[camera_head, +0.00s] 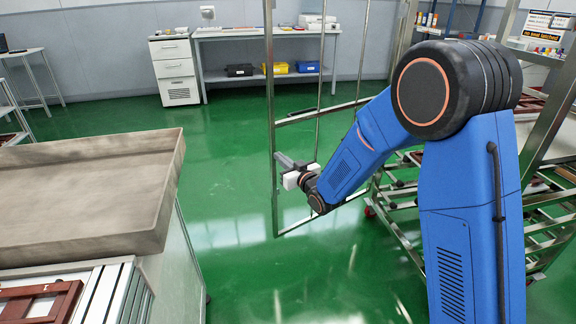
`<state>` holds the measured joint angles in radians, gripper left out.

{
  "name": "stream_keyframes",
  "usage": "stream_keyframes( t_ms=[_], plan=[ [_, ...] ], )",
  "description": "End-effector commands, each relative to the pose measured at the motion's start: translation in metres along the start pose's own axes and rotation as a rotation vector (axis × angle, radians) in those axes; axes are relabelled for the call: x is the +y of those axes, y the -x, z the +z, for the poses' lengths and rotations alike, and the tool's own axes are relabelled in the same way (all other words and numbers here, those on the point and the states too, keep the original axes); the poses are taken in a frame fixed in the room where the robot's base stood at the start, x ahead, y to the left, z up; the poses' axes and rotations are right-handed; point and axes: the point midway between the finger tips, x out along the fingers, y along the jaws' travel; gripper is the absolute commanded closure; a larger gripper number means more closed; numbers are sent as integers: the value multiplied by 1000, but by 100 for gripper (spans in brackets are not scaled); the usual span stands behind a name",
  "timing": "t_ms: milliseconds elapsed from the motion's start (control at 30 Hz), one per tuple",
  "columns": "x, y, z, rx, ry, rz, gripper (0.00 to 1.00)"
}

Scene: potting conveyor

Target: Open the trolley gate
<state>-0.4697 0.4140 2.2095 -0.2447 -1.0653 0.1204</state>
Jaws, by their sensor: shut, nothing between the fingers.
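The trolley gate (271,120) is a tall, thin metal frame with upright bars, a cross bar and a bottom rail. It stands out at an angle to the left of the metal trolley (532,160), with its free left post over the green floor. My gripper (281,157) is shut and empty, just right of that left post at mid height, its tips pointing up and left. I cannot tell whether it touches the post. My blue arm hides part of the gate's right side and of the trolley.
A large tray-topped bench (90,190) fills the left front. At the back stand a white drawer cabinet (174,70) and a table (262,35) with bins on its lower shelf. The green floor between the bench and the gate is clear.

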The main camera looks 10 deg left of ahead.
Motion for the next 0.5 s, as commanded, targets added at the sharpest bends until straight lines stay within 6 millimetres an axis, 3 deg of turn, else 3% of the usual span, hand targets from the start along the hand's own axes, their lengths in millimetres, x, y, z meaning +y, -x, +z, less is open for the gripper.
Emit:
stream_keyframes(
  t_ms=[200,500],
  plan=[
    [0,-22,0,1,0,0,100],
    [0,-27,0,0,0,0,100]
  ],
)
